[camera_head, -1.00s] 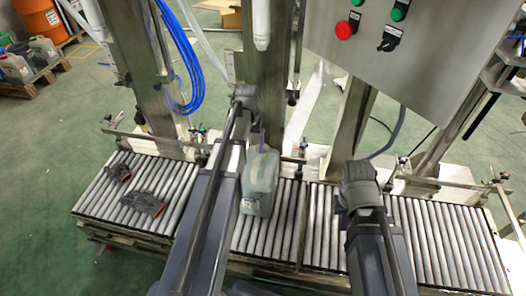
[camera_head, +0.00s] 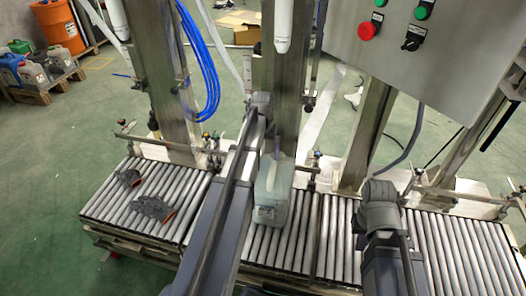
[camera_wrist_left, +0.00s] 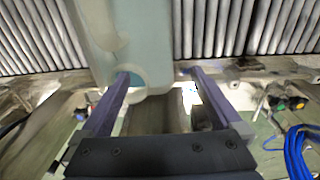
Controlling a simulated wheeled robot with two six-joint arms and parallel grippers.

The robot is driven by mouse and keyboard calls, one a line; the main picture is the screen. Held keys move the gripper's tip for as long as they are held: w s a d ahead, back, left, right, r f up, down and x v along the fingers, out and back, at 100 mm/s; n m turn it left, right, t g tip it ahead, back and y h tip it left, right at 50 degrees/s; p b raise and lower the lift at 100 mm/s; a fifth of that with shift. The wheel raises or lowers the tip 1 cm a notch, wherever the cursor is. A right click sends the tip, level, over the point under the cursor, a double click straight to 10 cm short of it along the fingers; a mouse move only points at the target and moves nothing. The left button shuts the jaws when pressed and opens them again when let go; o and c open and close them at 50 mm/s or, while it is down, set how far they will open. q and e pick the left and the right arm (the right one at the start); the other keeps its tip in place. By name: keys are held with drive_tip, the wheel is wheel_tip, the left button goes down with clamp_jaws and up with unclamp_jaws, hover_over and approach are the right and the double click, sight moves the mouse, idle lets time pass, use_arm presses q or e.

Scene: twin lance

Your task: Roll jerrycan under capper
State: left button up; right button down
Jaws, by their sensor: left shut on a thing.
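The pale grey-green jerrycan (camera_head: 272,195) stands on the roller conveyor (camera_head: 305,235), in front of a steel column. My left gripper (camera_head: 276,148) is shut on the jerrycan's top. In the left wrist view the jerrycan (camera_wrist_left: 125,35) shows between and beside the fingers of my left gripper (camera_wrist_left: 158,78), one finger at its handle opening. A white cylindrical head (camera_head: 284,28) hangs above and behind the jerrycan; I cannot tell whether it is the capper. My right gripper (camera_head: 375,225) hangs over the rollers to the right, its fingers largely hidden by its wrist.
Two dark gloves (camera_head: 155,208) lie on the rollers at the left. Rails and brackets run along the conveyor's back edge. A control box (camera_head: 425,50) hangs at the upper right. Blue hoses (camera_head: 205,75) hang at the left column. Rollers beside the jerrycan are clear.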

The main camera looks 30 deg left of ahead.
sight(263, 161)
use_arm(q)
drive_tip(key=shift+s+a+f+b, duration=0.1)
drive_tip(key=shift+a+f+b, duration=0.2)
drive_tip(key=shift+f+b, duration=0.25)
drive_tip(key=shift+a+f+b, duration=0.25)
drive_tip(key=shift+f+b, duration=0.15)
drive_tip(key=shift+f, duration=0.1)
drive_tip(key=shift+s+d+f+b, duration=0.2)
drive_tip(key=shift+f+b, duration=0.1)
drive_tip(key=shift+b, duration=0.8)
drive_tip(key=shift+w+f+b, duration=0.3)
drive_tip(key=shift+f+b, duration=0.2)
drive_tip(key=shift+f, duration=0.4)
drive_tip(key=f, duration=0.2)
drive_tip(key=w+f, duration=0.1)
drive_tip(key=f, duration=0.2)
drive_tip(key=shift+w+d+f+b, duration=0.1)
drive_tip(key=shift+w+f+b, duration=0.2)
drive_tip(key=shift+w, duration=0.1)
drive_tip(key=shift+s+r, duration=0.1)
drive_tip(key=shift+s, duration=0.05)
drive_tip(key=shift+c, duration=1.2)
drive_tip(key=shift+a, duration=0.2)
clamp_jaws()
use_arm(e)
wheel_tip(263, 161, down, 9)
drive_tip(key=w, duration=0.1)
drive_tip(key=shift+w, duration=0.3)
